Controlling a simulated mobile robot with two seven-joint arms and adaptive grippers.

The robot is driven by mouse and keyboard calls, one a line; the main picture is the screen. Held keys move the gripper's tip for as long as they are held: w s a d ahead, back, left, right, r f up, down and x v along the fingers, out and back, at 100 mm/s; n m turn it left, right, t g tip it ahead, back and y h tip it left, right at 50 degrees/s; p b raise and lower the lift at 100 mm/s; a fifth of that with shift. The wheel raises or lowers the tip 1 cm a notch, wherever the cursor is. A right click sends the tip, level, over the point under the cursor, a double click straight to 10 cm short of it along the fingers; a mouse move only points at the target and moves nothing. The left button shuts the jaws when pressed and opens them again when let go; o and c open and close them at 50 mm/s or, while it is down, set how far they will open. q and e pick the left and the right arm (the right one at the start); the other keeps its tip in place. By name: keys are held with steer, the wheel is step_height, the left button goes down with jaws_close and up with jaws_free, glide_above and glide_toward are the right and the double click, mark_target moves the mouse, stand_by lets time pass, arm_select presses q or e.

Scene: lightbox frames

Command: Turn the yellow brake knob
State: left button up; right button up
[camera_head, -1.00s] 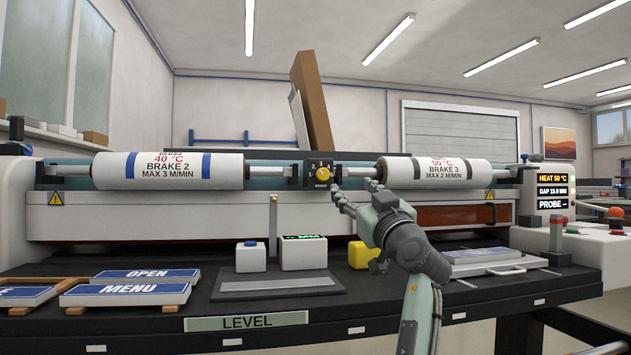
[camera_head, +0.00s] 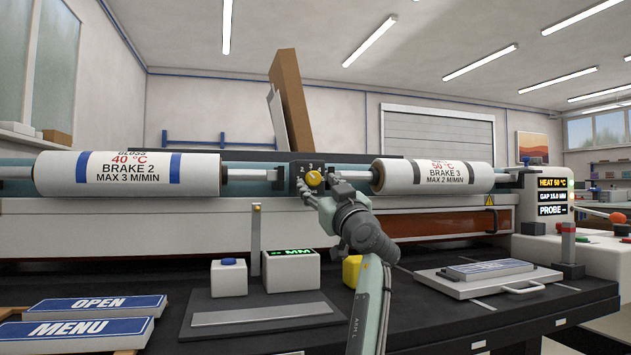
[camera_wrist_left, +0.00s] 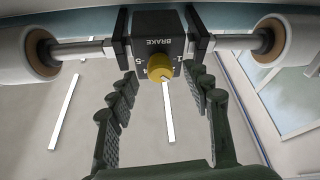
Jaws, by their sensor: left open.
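The yellow brake knob (camera_head: 314,179) sits on a black box (camera_head: 297,172) with numbers, between the two rolls. It also shows in the left wrist view (camera_wrist_left: 160,67), on the box marked BRAKE, which appears upside down there. My left gripper (camera_head: 323,188) is just in front of the knob, at its lower right in the head view. In the left wrist view, its open fingers (camera_wrist_left: 160,79) stand on either side of the knob's line, with visible gaps to it. Whether the fingertips reach the knob's depth is unclear. My right gripper is not in view.
The BRAKE 2 roll (camera_head: 125,175) is left of the box and the BRAKE 3 roll (camera_head: 432,177) is right of it. A white box with a green display (camera_head: 291,271) and a yellow block (camera_head: 351,271) stand below, on the black bench. A display panel (camera_head: 552,196) stands at right.

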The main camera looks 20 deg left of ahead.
mark_target(313, 178)
arm_select(q)
steer(key=shift+x, duration=1.2)
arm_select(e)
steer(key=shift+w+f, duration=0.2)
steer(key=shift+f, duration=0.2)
